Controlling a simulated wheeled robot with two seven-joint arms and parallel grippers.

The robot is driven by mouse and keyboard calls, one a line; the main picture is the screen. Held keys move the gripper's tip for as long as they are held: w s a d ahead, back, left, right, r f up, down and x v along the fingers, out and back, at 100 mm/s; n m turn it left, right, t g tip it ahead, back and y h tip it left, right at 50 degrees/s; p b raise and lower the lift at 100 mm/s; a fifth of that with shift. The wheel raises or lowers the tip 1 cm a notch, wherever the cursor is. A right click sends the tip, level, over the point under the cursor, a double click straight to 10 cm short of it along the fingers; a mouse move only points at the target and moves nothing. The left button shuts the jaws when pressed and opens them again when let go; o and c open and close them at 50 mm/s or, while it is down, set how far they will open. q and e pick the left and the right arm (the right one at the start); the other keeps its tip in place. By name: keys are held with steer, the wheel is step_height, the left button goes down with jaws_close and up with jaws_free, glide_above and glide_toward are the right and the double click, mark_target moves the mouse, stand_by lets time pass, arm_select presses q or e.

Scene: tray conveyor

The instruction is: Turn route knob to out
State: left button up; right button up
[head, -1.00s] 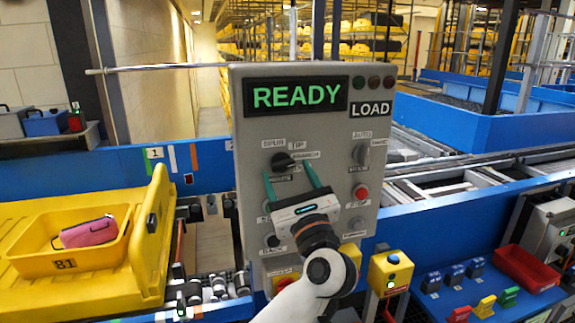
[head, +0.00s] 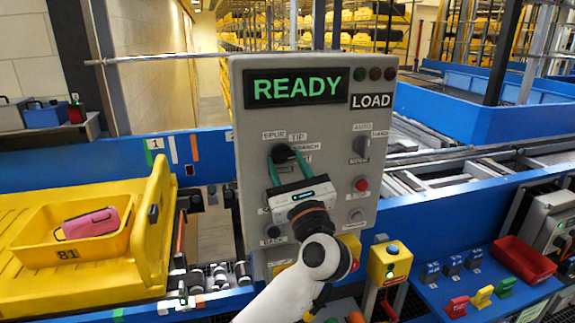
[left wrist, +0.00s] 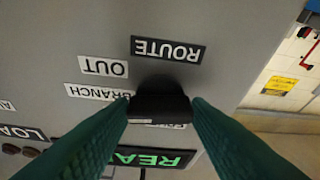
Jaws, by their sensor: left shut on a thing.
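The route knob (head: 281,153) is a dark knob at the upper left of the grey control panel (head: 325,215). Another label is partly hidden by the knob. My left gripper (head: 285,157) is shut on the knob, its fingers on either side. I cannot tell which label the knob points to. My right gripper is not in view.
The panel's display (head: 297,86) reads READY, with a LOAD label (head: 371,101) beside it. A second knob (head: 361,145) and a red button (head: 361,184) are to the right. A yellow tray (head: 38,247) with a pink item stands at left.

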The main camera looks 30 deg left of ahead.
arm_select(q)
steer(key=shift+m+t+p, duration=0.3)
steer(key=shift+m+p, duration=0.15)
steer(key=shift+m, duration=0.25)
steer(key=m+t+h+p, duration=0.1)
steer(key=m+p, duration=0.1)
steer(key=m+t+h+p, duration=0.1)
steer(key=m+p, duration=0.1)
steer(key=m, duration=0.1)
steer(key=m+t+h+p, duration=0.1)
steer(key=m+p, duration=0.1)
steer(key=p, duration=0.1)
steer(key=shift+s+a+r+m+h, duration=0.15)
steer(key=shift+s+r+m+h, duration=0.05)
steer(key=shift+r+m+h, duration=0.1)
steer(key=shift+f+m+h+p, duration=0.1)
steer(key=shift+m+h+p, duration=0.2)
steer(key=shift+m+p, duration=0.6)
steer(key=shift+f+p, duration=0.15)
steer(key=shift+p, duration=0.15)
steer(key=shift+m, duration=0.3)
steer(key=o, duration=1)
